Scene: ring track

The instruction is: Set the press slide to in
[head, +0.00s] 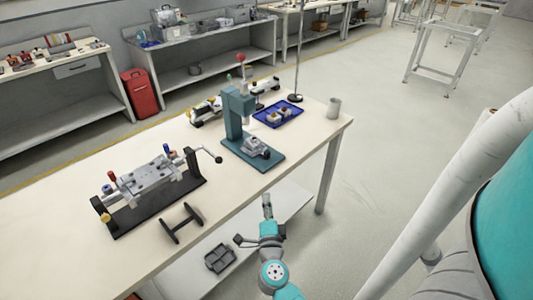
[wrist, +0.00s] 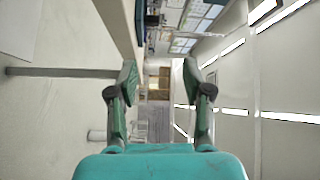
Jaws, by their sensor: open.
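The teal press (head: 236,110) stands upright on the workbench. A grey metal slide fixture (head: 257,148) sits on the front part of its teal base, below and in front of the press head. I cannot tell from here exactly how far in the slide is. My gripper (wrist: 159,72) is open and empty in the wrist view, its two fingers apart. In the head view my gripper (head: 267,204) is in front of the bench's near edge, apart from the press. The wrist view does not clearly show the press.
The bench (head: 75,230) also bears a clamp fixture (head: 150,185), a black handle-like part (head: 181,222), a blue tray (head: 292,113) and a grey cup (head: 334,107). A dark divided tray (head: 220,258) lies on the lower shelf.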

